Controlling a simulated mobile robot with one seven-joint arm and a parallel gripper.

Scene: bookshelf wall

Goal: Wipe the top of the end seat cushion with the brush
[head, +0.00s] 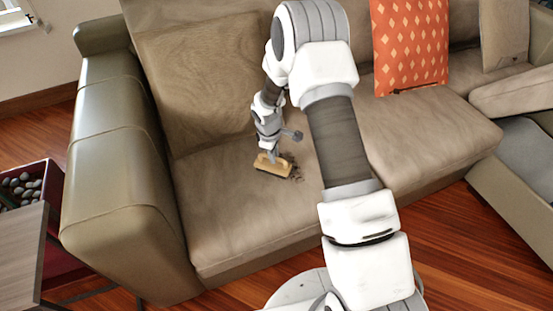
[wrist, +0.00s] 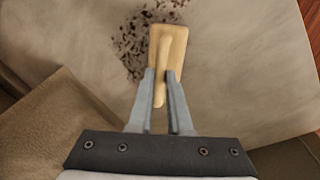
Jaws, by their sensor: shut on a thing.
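My gripper (head: 270,152) is shut on the handle of a tan brush (head: 273,166), over the end seat cushion (head: 225,215) of the sofa. In the wrist view the two fingers close on the handle of the brush (wrist: 178,60), with its flat block beneath. A patch of dark crumbs (head: 296,174) lies on the cushion beside and partly behind the brush. In the wrist view the crumbs (wrist: 133,58) spread to the left of the brush and above it. The brush is at or very near the cushion top; I cannot tell whether it touches.
The sofa's armrest (head: 125,170) stands left of the cushion and the backrest (head: 200,80) behind it. An orange patterned pillow (head: 409,45) rests at the back right. A table (head: 22,245) and a dark red box of stones (head: 48,188) are at the left. Wooden floor lies in front.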

